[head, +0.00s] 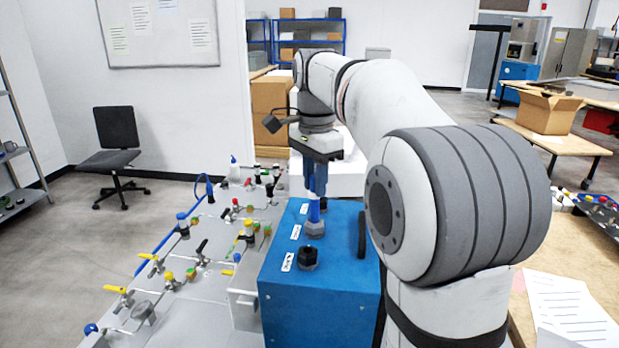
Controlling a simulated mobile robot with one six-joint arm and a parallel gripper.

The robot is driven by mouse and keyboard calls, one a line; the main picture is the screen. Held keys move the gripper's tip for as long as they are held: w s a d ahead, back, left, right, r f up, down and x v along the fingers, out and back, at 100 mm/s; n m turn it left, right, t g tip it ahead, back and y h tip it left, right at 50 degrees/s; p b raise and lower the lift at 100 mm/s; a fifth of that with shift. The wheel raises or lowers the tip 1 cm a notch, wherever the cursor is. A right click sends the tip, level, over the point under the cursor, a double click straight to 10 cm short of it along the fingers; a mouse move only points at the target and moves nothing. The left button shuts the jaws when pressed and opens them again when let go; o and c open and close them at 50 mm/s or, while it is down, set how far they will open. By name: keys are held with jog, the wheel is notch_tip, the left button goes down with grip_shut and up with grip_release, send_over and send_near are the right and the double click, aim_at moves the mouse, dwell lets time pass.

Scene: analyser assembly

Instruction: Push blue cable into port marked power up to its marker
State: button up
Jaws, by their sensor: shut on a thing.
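The blue analyser box (320,296) stands in the middle, with a row of ports and small white labels on top. My gripper (315,190) points down over the box and is shut on the blue cable (314,211). The cable's lower end stands upright at a port with a grey collar (315,230). I cannot tell how deep it sits, and no marker can be made out. The nearest port (308,258) is black and empty, with a label (288,261) beside it. The label wording is too small to read. My arm hides the box's right side.
A grey panel (195,308) with several valves, fittings and a blue hose (160,246) lies left of the box. A wooden table with papers (572,309) is at the right. A black chair (115,145) stands on open floor at the left.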

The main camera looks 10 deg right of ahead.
aim_at(315, 220)
jog(key=shift+f+b, duration=1.6)
jog(key=shift+f, duration=0.95)
jog(key=o, duration=1)
jog(key=r+p, duration=0.7)
jog(key=shift+s+r, duration=0.1)
jog(key=shift+s, duration=0.1)
jog(key=s+f+n+t, duration=0.1)
jog(key=s+f+n, duration=0.5)
jog(key=s, duration=0.5)
jog(key=s+a+f+n+t, duration=0.1)
jog(key=s+f+n+t, duration=0.1)
jog(key=s+f+n, duration=0.5)
jog(key=s+f, duration=0.1)
jog(key=s, duration=0.3)
jog(key=shift+s+f+n, duration=0.3)
jog(key=shift+s, duration=0.1)
